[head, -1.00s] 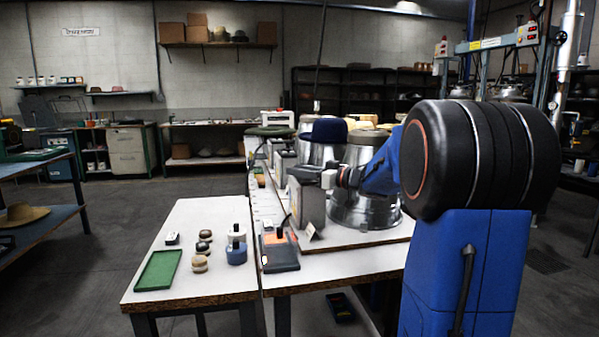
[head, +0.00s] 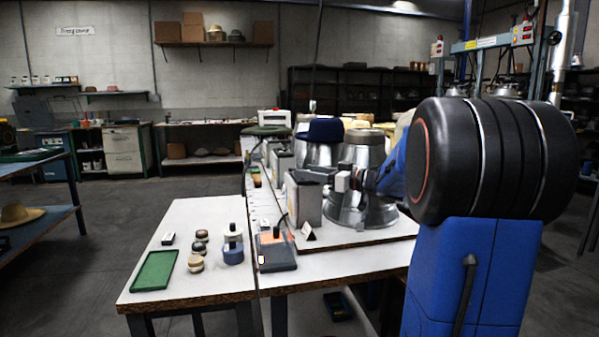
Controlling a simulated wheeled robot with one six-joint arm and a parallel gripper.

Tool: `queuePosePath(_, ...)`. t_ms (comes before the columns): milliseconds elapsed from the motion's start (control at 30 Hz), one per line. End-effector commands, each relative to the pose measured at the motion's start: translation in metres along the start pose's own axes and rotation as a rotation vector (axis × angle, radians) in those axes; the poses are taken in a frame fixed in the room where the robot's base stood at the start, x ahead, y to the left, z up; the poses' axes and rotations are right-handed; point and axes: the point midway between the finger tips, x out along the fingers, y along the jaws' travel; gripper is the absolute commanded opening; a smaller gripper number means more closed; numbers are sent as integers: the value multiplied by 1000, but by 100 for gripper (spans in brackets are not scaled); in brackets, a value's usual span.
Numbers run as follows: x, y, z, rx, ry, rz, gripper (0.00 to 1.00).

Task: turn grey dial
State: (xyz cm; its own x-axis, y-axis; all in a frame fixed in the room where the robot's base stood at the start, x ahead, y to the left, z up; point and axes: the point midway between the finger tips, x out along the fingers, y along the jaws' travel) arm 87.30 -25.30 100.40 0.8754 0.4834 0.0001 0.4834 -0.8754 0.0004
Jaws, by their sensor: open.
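A grey metal box (head: 304,199) stands on the board at the near end of the press table, left of a shiny metal press pot (head: 362,205). I cannot make out a grey dial; any dial on the box is too small or hidden. My gripper (head: 343,181) is small in the picture, at the upper right of the box and in front of the pot. It looks empty and open, though its fingertips are hard to see. I cannot tell whether it touches the box.
A white side table (head: 190,285) holds a green tray (head: 154,270) and several small pots. Floor at left is clear.

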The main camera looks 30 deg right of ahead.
Motion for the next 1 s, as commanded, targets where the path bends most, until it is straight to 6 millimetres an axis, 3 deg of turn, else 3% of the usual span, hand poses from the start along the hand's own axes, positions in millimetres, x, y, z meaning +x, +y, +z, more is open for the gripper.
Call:
queuePosePath(600, -98, 0, 0, 0, 0, 1, 45)
queuePosePath(1000, -122, 0, 0, 0, 0, -1, 45)
